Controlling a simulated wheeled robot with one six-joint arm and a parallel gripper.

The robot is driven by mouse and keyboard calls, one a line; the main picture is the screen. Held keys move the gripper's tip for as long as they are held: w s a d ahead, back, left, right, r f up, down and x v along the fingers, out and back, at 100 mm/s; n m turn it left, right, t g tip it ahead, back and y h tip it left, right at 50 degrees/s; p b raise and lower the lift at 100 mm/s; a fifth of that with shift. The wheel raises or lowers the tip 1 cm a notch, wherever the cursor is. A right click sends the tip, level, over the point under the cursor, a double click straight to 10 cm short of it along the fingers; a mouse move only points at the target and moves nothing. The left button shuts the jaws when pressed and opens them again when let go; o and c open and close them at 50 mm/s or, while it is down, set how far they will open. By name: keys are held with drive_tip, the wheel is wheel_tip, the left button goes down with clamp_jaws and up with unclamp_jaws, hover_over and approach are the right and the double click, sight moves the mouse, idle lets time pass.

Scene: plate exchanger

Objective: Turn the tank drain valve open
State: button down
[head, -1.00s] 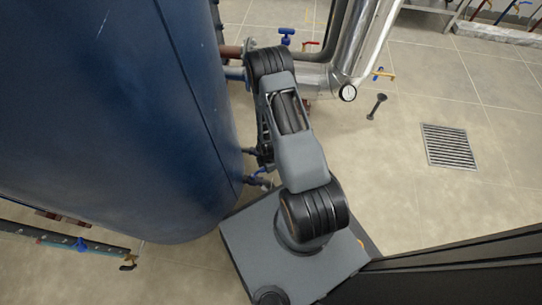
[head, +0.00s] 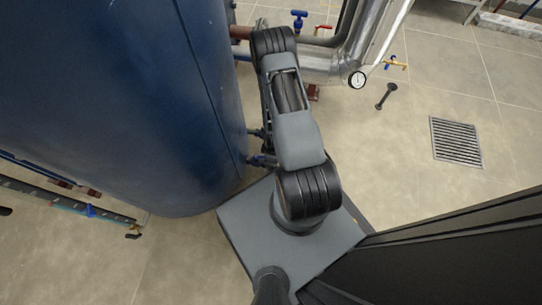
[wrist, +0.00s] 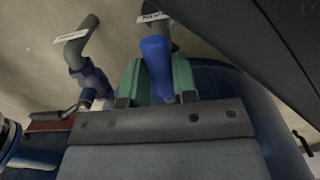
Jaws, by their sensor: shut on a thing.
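In the wrist view my gripper (wrist: 157,78) has green finger pads on both sides of a blue valve handle (wrist: 156,52) and is shut on it. The handle points from a grey pipe with a white label (wrist: 153,17) toward my palm. The label is too small to read surely. The blue tank (head: 110,90) fills the left of the head view. Low on its side, a small blue fitting (head: 258,160) shows beside my arm. My gripper is hidden by the arm in the head view.
A second labelled grey pipe (wrist: 75,45) with a blue fitting (wrist: 92,80) is close by on the left in the wrist view.

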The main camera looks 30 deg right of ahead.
idle(0.3)
drive_tip(key=c, duration=0.9)
unclamp_jaws()
wheel_tip(320, 180, up, 14)
drive_tip(key=p, duration=0.6)
drive_tip(key=shift+f, duration=0.15)
